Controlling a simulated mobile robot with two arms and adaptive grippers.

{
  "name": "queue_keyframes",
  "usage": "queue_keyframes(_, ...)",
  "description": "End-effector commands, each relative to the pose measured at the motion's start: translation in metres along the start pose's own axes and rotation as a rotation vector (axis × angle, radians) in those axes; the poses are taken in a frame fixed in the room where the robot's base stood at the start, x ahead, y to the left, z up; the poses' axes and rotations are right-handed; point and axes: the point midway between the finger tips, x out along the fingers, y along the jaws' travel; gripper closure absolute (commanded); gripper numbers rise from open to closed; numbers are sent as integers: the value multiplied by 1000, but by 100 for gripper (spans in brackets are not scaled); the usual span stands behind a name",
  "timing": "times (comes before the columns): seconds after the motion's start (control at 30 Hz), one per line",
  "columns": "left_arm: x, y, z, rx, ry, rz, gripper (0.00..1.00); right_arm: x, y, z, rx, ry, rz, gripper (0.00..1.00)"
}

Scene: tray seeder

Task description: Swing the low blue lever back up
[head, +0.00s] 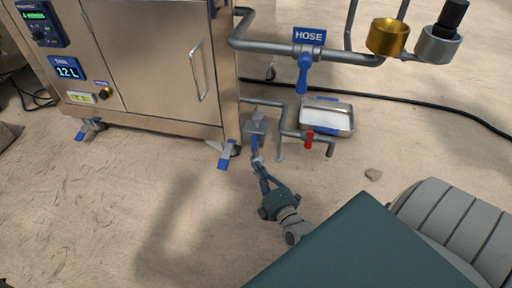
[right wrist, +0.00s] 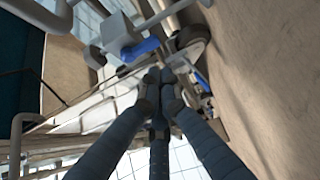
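The low blue lever (head: 254,144) hangs down from a grey valve body (head: 255,127) on the low pipe beside the steel cabinet in the head view. It shows as a blue bar (right wrist: 140,49) just beyond the fingertips in the right wrist view. My right gripper (head: 257,160) is just below the lever's lower end; its fingertips (right wrist: 160,78) are together, with nothing visible between them. I cannot tell whether they touch the lever. My left gripper is out of view.
A blue lever (head: 304,75) under the HOSE sign (head: 309,36) hangs on the upper pipe. A red-handled tap (head: 309,139) and a metal tray (head: 328,115) are right of the low valve. The steel cabinet (head: 150,75) stands left. The sandy floor in front is open.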

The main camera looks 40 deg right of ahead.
Motion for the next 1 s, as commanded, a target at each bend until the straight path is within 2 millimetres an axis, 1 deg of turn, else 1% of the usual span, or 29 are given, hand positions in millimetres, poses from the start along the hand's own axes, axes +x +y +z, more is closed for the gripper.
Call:
queue_keyframes(0.03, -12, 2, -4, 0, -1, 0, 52, 11, -4, 0, 1, 0, 6, 100)
queue_keyframes(0.1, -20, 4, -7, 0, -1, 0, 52, 25, -4, 0, 2, 0, 7, 100)
queue_keyframes(0.3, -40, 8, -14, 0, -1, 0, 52, 58, -3, 0, 2, 1, 6, 100)
queue_keyframes(0.4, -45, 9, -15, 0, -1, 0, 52, 69, -2, 0, 2, 0, 4, 100)
queue_keyframes(0.6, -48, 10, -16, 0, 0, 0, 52, 77, 0, -1, 2, 1, 2, 100)
queue_keyframes(0.87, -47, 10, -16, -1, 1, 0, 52, 77, 1, -1, 2, 1, 2, 100)
queue_keyframes(1.0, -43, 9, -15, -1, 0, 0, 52, 77, 2, 0, -3, 1, -2, 100)
